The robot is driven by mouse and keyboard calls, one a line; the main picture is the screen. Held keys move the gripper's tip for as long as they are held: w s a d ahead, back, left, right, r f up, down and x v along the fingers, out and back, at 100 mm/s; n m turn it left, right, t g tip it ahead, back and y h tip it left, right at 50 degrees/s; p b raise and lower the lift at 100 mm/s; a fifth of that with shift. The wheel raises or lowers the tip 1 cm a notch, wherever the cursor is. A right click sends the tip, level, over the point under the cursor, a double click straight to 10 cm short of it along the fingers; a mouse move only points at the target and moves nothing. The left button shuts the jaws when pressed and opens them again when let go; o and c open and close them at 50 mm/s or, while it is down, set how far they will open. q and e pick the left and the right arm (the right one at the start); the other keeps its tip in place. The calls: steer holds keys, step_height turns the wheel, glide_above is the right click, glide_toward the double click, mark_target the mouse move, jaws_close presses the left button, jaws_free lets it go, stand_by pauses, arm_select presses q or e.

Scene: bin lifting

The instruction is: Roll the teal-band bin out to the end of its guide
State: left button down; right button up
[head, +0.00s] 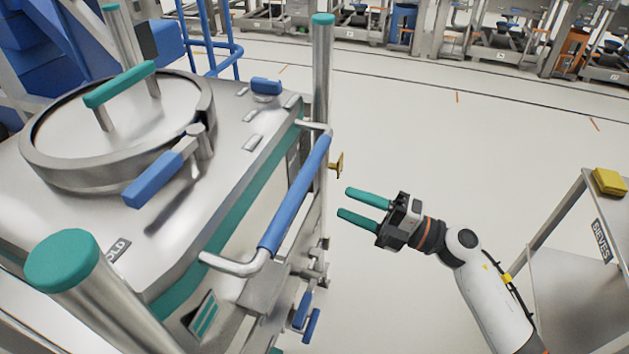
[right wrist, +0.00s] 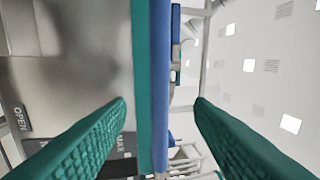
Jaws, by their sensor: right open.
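The teal-band bin (head: 240,215) is a large steel box at the left of the head view, with a teal band around its upper edge and a round lid on top. Its push handle (head: 293,195) is a blue-sleeved bar on steel brackets along its right side. My right gripper (head: 344,202) is open and empty to the right of the handle, apart from it, with teal fingers pointing at it. In the right wrist view the blue handle (right wrist: 160,85) and teal band (right wrist: 141,75) run upright between the spread fingers. My left gripper is out of view. The guide cannot be made out.
Teal-capped posts (head: 323,80) stand at the bin's corners. A steel cart labelled SIEVES (head: 602,240), carrying a yellow block (head: 609,181), stands at the right. Blue rails (head: 222,45) rise behind the bin. Pale floor (head: 440,130) is open between bin and cart.

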mark_target(300, 185)
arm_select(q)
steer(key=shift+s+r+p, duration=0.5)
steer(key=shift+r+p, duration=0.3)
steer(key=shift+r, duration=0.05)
arm_select(e)
steer(key=x, duration=1.1)
steer(key=shift+c, duration=0.4)
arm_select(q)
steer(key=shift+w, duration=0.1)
arm_select(e)
jaws_close()
